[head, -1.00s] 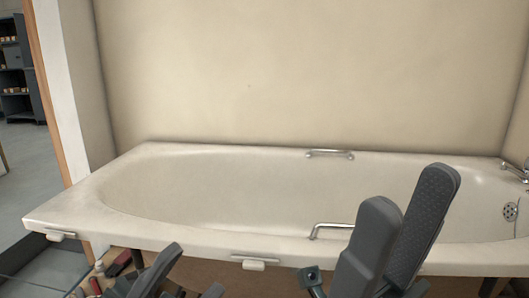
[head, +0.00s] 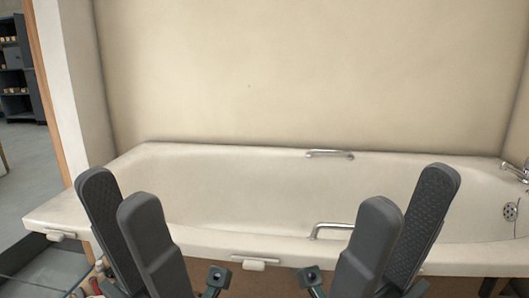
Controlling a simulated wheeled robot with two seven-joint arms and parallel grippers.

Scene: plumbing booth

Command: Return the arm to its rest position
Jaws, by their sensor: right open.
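My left gripper (head: 120,200) is raised at the lower left in the head view, in front of the tub's near rim. Its two dark grey fingers point up and stand apart, with nothing between them. My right gripper (head: 408,204) is at the lower right, also pointing up. Its fingers are apart and empty, and they cover part of the tub's near rim. The two grippers stand at about the same height, roughly mirrored. The lower arms are cut off by the bottom edge.
A white bathtub (head: 260,185) fills the middle, with a chrome grab handle (head: 330,153) on its far side and another (head: 330,229) on its near side. A tap (head: 515,172) is at the right edge. Dark shelving (head: 17,80) stands at the far left.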

